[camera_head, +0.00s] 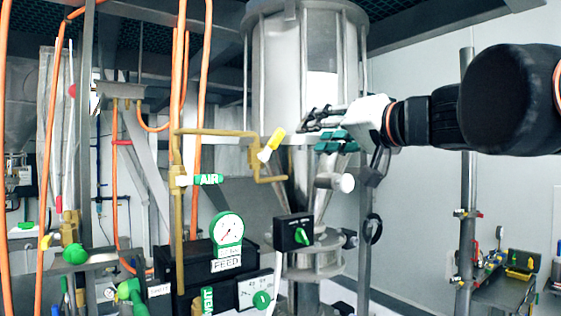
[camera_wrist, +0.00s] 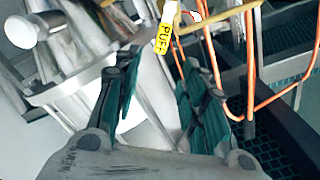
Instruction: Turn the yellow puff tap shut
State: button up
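The yellow puff tap handle (camera_head: 275,140) is on a brass pipe in front of the hopper. It slants from upper right to a white lower-left end in the head view. In the wrist view its yellow PUFF label (camera_wrist: 164,38) shows ahead, in line with the gap between my fingertips. My gripper (camera_head: 314,131) is right of the handle, apart from it, pointing left. In the wrist view my gripper (camera_wrist: 158,72) is open and empty, with a teal-padded finger on each side.
The steel hopper (camera_head: 270,60) stands behind my gripper, with a white knob (camera_head: 343,183) below it. The brass pipe (camera_head: 215,132) and orange hoses (camera_head: 181,60) are on the left. A green-rimmed FEED gauge (camera_head: 228,231) and a black switch box (camera_head: 293,232) sit lower down.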

aim_at(279, 137)
jog(key=b+x, duration=0.1)
jog(key=x, duration=1.1)
jog(key=shift+a+f, duration=0.1)
jog(key=shift+a, duration=0.15)
jog(key=shift+s, duration=0.1)
grip_shut()
